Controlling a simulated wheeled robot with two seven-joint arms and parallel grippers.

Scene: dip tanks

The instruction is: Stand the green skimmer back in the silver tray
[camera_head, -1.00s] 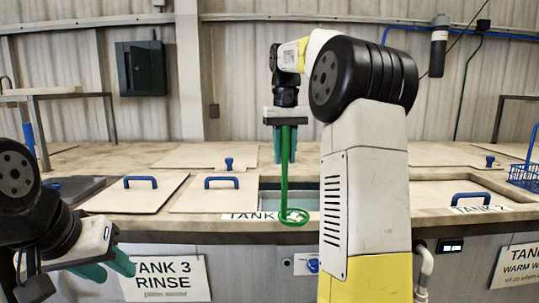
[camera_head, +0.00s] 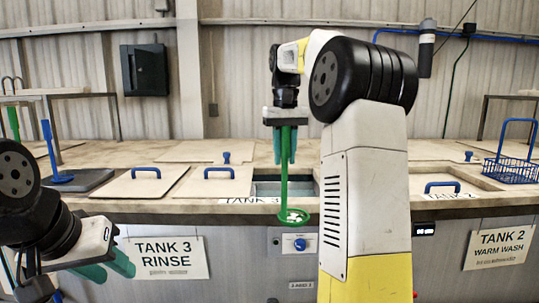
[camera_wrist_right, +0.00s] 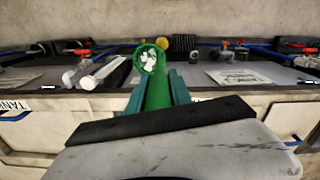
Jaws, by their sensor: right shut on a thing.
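The green skimmer (camera_head: 284,190) hangs upright below my right gripper (camera_head: 284,160), handle up and round head down. My right gripper is shut on its handle. White bits lie in the skimmer's head, which shows in front of the counter's front edge. In the right wrist view the skimmer (camera_wrist_right: 151,60) runs out between the teal fingers (camera_wrist_right: 157,92), with white bits in its head. My left gripper (camera_head: 106,267) is open and empty at the lower left, in front of the counter. I cannot make out the silver tray in either view.
An open tank (camera_head: 270,188) lies behind the skimmer, with blue-handled lids (camera_head: 140,184) beside it. A blue basket (camera_head: 512,165) stands at the right. A blue tool (camera_head: 49,150) stands on a dark mat at the left, and a green upright piece (camera_head: 14,124) shows behind.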

